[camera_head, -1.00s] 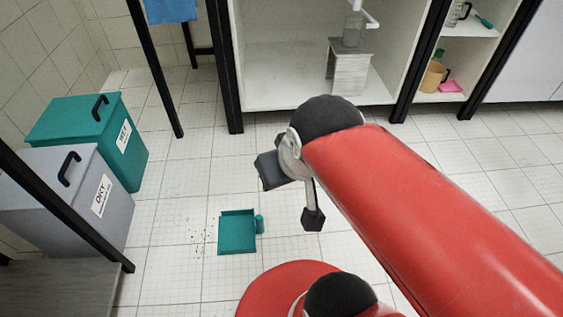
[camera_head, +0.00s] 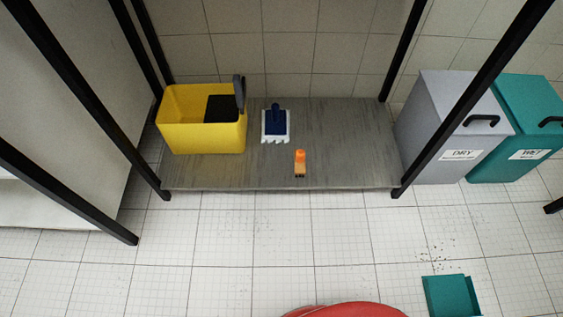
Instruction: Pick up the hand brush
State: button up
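A blue tool with a white bristle-like edge (camera_head: 275,125), which looks like the hand brush, lies on the low grey shelf (camera_head: 220,174). It sits right of the yellow bucket, with its white edge toward the front. A small orange object with a dark end (camera_head: 300,162) is on the shelf in front of it and slightly right; I cannot tell exactly what it is. My gripper is out of view.
The yellow bucket (camera_head: 176,137) holds something dark. Black posts frame the shelf. A grey DRY bin (camera_head: 425,120) and a green WET bin (camera_head: 525,92) stand right. A green dustpan (camera_head: 451,296) lies on the floor near dark specks. Floor before the shelf is mostly clear.

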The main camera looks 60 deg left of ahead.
aim_at(299, 155)
jog(key=u, duration=2.15)
jog(key=z, duration=1.25)
jog(key=k+j, duration=0.15)
jog(key=k, duration=0.25)
jog(key=k+j, duration=0.15)
jog(key=k, duration=0.3)
jog(key=k+j, duration=0.15)
jog(key=k, duration=0.25)
